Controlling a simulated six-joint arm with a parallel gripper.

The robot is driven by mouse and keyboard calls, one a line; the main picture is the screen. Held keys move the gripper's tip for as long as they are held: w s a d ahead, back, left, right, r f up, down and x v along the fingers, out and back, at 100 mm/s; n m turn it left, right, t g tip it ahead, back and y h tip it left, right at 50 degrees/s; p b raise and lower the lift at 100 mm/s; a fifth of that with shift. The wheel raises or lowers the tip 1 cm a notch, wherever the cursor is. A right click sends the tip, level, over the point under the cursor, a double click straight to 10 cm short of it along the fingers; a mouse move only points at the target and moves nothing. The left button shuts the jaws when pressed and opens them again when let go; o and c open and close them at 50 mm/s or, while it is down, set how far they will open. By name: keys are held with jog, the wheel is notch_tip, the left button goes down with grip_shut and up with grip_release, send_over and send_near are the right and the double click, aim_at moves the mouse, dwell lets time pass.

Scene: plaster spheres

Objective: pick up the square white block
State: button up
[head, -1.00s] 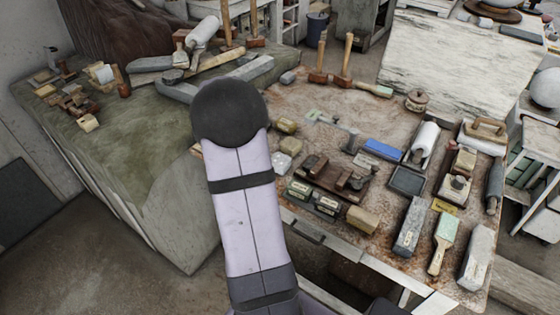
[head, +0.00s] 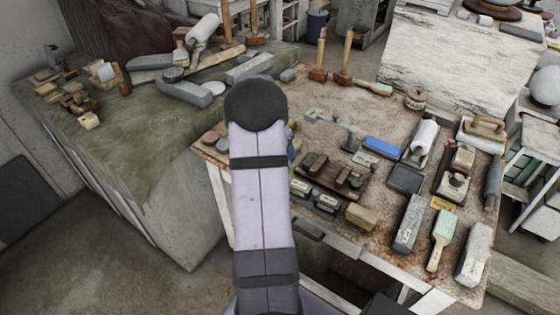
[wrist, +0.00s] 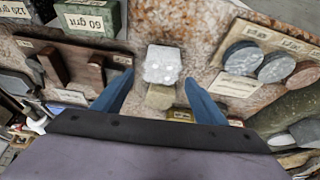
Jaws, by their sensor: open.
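The square white block (wrist: 163,60) lies on the brown worktop in the upper middle of the wrist view. It is pale, with a speckled top. My gripper (wrist: 159,77) is open, with its blue fingers to the left and right of the block's near end. The fingers look clear of the block, and nothing is held. I cannot tell how high they are above the worktop. In the head view my arm hides the block and most of my gripper.
A tan block (wrist: 160,96) lies right against the white block's near side. Round discs (wrist: 243,57) lie to the right. A dark wooden rack (wrist: 95,72) and a green 60 grit block (wrist: 92,18) are to the left. A blue block (head: 382,146) lies farther along the bench.

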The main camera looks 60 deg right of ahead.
jog(key=shift+a+p+x, duration=0.15)
jog(key=shift+p+x, duration=0.4)
jog(key=shift+x, duration=0.7)
jog(key=shift+a+p+x, duration=0.1)
jog(key=shift+p+x, duration=0.45)
jog(key=shift+x, duration=0.7)
jog(key=shift+f, duration=0.1)
jog(key=shift+w, duration=0.1)
jog(key=c, duration=1.4)
